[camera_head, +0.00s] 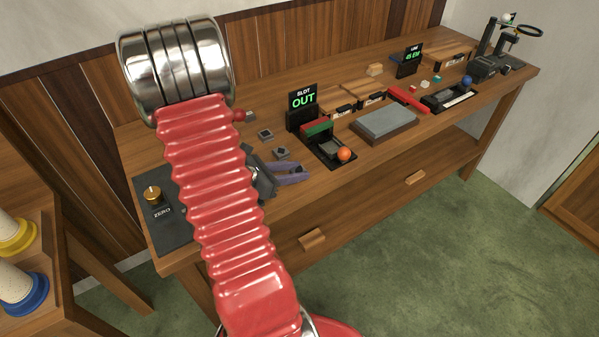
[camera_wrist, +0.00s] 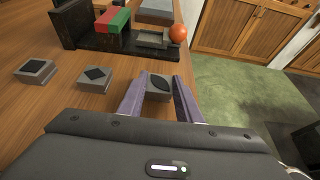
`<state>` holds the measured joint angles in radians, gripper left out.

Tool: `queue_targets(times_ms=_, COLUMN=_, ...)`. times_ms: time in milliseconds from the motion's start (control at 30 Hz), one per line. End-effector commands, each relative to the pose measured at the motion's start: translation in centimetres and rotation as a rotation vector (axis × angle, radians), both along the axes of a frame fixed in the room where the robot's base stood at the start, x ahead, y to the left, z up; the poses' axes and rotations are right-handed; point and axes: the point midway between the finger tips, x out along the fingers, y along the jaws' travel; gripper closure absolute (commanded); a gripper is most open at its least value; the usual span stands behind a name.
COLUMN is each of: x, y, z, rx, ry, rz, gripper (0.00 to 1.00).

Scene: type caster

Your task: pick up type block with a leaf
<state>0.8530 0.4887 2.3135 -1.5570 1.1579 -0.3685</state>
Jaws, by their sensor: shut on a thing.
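A small grey type block (camera_wrist: 158,87) with a dark leaf shape on its top sits between the two purple fingers of my gripper (camera_wrist: 159,95) in the wrist view. The fingers are shut on it, one on each side. In the head view my gripper (camera_head: 291,174) is over the front of the bench, and the held block is hardly visible there. I cannot tell whether the block touches the bench top. A second grey block (camera_wrist: 95,78) with a dark diamond stands to the left, apart from the fingers. Another grey block (camera_wrist: 36,71) with a dark mark stands farther left.
A dark slot gauge (camera_head: 318,148) with an "OUT" display (camera_head: 303,98) and an orange ball (camera_head: 344,154) stands just beyond my gripper. A grey stone slab (camera_head: 384,122) lies right of it. A brass knob (camera_head: 153,195) is at the bench's left end.

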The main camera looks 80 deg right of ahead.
Motion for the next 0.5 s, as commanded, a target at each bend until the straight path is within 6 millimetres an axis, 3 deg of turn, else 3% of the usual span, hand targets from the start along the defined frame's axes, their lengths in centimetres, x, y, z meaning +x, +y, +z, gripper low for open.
queue_targets(times_ms=267, x=0.0, y=0.0, z=0.2, rx=-0.001, ry=-0.001, rz=0.0, gripper=0.96)
queue_targets(times_ms=500, x=0.0, y=-0.1, z=1.7, rx=-0.003, ry=-0.002, rz=0.001, gripper=0.96)
